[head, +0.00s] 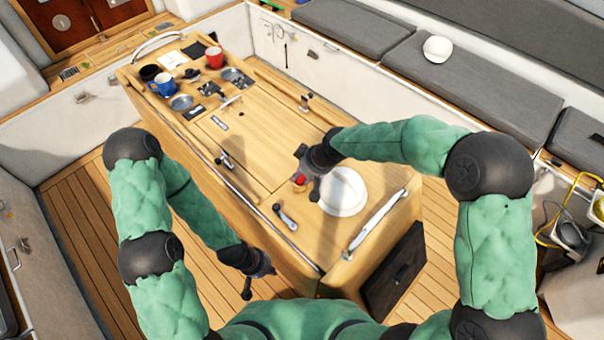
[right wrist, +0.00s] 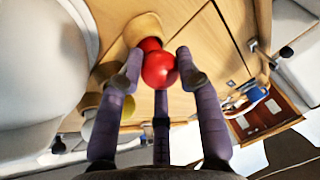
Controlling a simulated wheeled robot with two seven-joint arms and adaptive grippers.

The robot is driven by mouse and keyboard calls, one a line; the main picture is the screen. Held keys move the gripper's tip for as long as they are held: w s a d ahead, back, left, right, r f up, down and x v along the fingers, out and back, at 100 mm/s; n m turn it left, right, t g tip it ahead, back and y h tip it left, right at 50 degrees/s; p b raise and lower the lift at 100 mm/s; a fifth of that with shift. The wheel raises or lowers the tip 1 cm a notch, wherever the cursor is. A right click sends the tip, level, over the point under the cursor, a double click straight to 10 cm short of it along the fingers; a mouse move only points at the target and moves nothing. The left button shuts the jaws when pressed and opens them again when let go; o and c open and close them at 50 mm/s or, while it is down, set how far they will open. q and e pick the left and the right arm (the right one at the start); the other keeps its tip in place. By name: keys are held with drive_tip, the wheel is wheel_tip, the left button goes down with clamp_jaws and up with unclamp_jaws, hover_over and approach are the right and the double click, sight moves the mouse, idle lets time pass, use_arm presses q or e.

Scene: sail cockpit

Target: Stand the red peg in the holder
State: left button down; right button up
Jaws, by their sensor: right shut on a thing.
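The red peg (right wrist: 160,70) has a round red head and shows between the fingers of my right gripper (right wrist: 160,66) in the right wrist view. My right gripper is shut on it. In the head view the red peg (head: 299,180) is a small red spot under my right gripper (head: 305,168), beside a white round object (head: 343,192). A rounded tan wooden piece (right wrist: 142,27) is just beyond the peg; I cannot tell whether it is the holder or whether they touch. My left gripper (head: 259,274) is low, off the table's near left side, empty, with fingers apart.
A yellow ball-like thing (right wrist: 127,108) is partly hidden behind a finger. The wooden table (head: 262,150) has metal fittings and a grab rail (head: 376,224). A blue mug (head: 161,84) and a red mug (head: 214,57) stand at its far end. Grey-cushioned benches (head: 450,85) line the back.

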drive_tip(key=o, duration=1.6)
drive_tip(key=shift+r+p, duration=2.2)
drive_tip(key=shift+r, duration=1.3)
